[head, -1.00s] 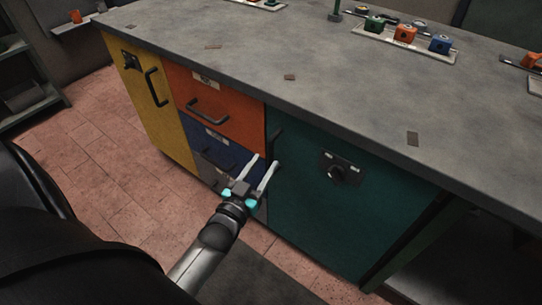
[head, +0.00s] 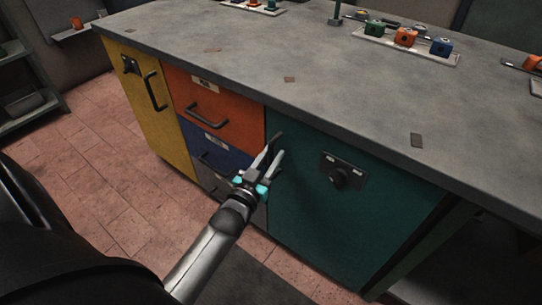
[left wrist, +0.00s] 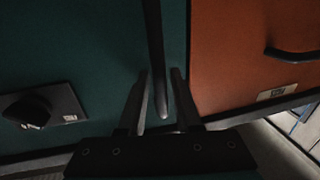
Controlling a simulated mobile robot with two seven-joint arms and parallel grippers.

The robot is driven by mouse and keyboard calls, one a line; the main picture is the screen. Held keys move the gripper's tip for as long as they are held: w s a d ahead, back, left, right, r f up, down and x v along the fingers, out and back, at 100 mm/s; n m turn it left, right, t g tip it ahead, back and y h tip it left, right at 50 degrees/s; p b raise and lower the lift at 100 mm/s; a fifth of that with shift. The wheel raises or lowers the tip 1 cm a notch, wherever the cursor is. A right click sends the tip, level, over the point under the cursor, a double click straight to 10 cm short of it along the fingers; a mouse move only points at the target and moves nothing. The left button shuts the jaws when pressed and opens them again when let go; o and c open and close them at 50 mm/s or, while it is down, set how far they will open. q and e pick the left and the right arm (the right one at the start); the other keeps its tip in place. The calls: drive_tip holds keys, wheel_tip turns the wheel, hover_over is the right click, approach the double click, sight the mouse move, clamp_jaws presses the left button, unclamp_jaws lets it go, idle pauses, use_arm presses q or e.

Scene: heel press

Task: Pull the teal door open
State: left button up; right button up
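The teal door (head: 345,225) is the large right-hand front of the workbench in the head view and looks closed. Its dark upright handle (head: 276,138) is near its left edge, partly hidden by my left gripper. My left gripper (head: 274,156) is at this handle. In the left wrist view, the handle (left wrist: 155,45) runs between the two fingers of the gripper (left wrist: 160,80), with a gap showing, wider on the right. The fingers look open around it. A dark knob on a plate (head: 342,177) is on the door's upper part. My right gripper is not in view.
An orange drawer (head: 215,108) and a blue drawer (head: 215,147) are left of the door, then a yellow door (head: 150,105). The grey worktop (head: 300,75) overhangs the door. Tiled floor (head: 100,190) is clear in front at left.

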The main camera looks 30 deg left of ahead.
use_arm(q)
clamp_jaws()
idle(1.1)
